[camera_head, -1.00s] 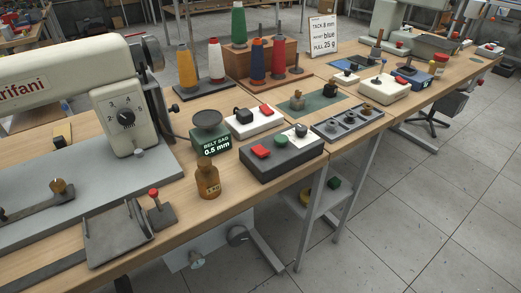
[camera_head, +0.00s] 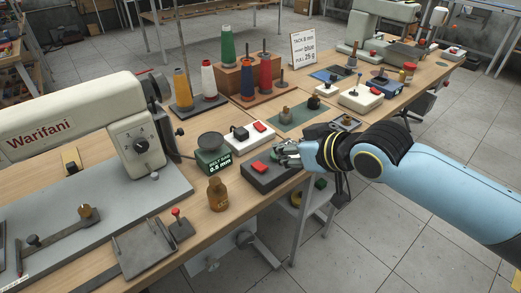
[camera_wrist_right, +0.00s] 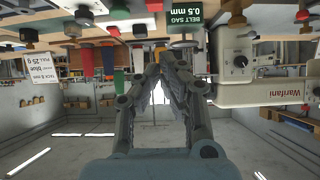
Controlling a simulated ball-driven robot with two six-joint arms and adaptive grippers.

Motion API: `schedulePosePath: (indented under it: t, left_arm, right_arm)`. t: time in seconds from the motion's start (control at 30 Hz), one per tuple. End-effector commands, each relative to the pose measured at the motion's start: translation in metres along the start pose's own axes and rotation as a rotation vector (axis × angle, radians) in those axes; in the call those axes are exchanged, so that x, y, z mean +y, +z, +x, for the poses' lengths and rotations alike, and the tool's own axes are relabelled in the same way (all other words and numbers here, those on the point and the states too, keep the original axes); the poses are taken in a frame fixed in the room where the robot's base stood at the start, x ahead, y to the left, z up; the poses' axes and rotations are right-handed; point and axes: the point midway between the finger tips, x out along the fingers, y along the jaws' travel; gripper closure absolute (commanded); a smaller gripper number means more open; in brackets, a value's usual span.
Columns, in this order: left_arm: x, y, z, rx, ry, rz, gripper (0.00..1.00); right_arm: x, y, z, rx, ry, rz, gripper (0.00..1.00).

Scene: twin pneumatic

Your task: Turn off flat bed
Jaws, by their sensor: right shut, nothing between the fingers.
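The Warifani flat-bed sewing machine (camera_head: 100,125) stands at the left on a grey bed plate (camera_head: 160,200). A dark grey control box (camera_head: 262,180) with a red button (camera_head: 259,167) sits near the table's front edge. My right gripper (camera_head: 278,152) reaches in from the right, over the right part of this box, and hides its other controls. Its fingers are shut and empty; I cannot tell whether they touch the box. In the right wrist view, which is upside down, the fingers (camera_wrist_right: 163,62) meet, with the machine (camera_wrist_right: 250,60) to their right. My left gripper is not in view.
A white box (camera_head: 243,140) with a black knob and red button stands behind. A belt-sag gauge (camera_head: 212,158) and a brown bottle (camera_head: 217,195) are left of the control box. Thread cones (camera_head: 208,80) stand at the back. Bare table lies around the bottle.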

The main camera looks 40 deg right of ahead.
Motion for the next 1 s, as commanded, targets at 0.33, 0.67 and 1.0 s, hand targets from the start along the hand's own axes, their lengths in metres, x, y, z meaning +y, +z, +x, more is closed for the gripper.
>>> schedulePosePath:
  t: [0.33, 0.67, 1.0]
  left_arm:
    - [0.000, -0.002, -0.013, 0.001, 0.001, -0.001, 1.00]
    - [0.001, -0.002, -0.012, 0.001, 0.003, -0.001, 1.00]
    - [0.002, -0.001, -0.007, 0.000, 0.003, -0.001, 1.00]
  right_arm:
    - [0.002, -0.015, -0.013, 0.007, -0.001, -0.025, 1.00]
    - [0.003, -0.015, -0.002, 0.009, 0.000, -0.023, 1.00]
    - [0.002, -0.016, 0.066, 0.008, -0.001, -0.021, 1.00]
